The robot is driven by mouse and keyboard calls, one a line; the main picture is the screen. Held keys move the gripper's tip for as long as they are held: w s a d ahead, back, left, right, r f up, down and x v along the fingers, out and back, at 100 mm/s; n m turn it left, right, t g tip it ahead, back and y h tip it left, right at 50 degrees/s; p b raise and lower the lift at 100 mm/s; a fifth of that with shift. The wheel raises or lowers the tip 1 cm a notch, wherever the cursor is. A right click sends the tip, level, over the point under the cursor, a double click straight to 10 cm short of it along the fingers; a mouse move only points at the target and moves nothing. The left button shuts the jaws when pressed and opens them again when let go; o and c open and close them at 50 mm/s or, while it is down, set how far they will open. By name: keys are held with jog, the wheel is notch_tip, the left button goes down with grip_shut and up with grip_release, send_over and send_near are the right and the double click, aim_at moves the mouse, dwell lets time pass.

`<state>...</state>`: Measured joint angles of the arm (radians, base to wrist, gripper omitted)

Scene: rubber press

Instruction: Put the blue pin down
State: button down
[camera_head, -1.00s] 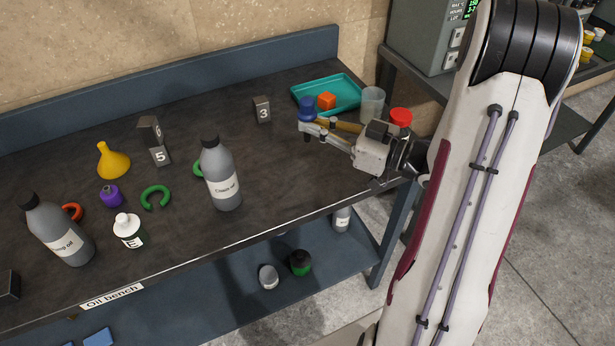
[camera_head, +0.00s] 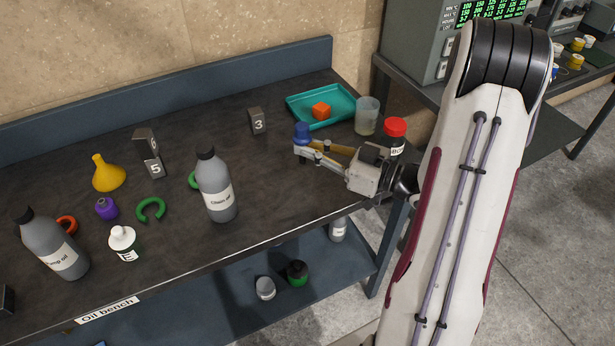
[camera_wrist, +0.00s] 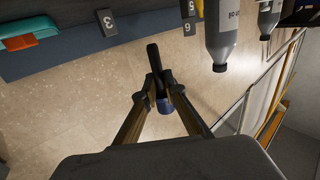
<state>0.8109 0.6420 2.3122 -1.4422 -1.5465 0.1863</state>
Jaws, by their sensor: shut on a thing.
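The blue pin (camera_head: 302,131) is at the tips of my gripper (camera_head: 308,146), over the dark bench to the left of my arm. In the wrist view my gripper (camera_wrist: 163,90) is shut on the blue pin (camera_wrist: 163,105), with a finger on each side. A dark shaft shows beyond the fingertips there. In the head view the pin's lower part is hidden by the fingers, and I cannot tell whether it touches the bench.
A teal tray (camera_head: 346,98) with an orange cube (camera_head: 321,110) lies behind my gripper. A clear cup (camera_head: 367,115) and a red-capped bottle (camera_head: 395,128) stand close on the right. Marker 3 (camera_head: 258,121) and the chain oil bottle (camera_head: 217,190) stand left. Bench between is clear.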

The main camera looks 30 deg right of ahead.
jog(key=shift+f, duration=2.25)
jog(key=shift+f, duration=0.15)
jog(key=shift+f, duration=1.95)
jog(key=shift+f, duration=0.15)
jog(key=c, duration=2.1)
grip_release()
jog(key=v, duration=1.2)
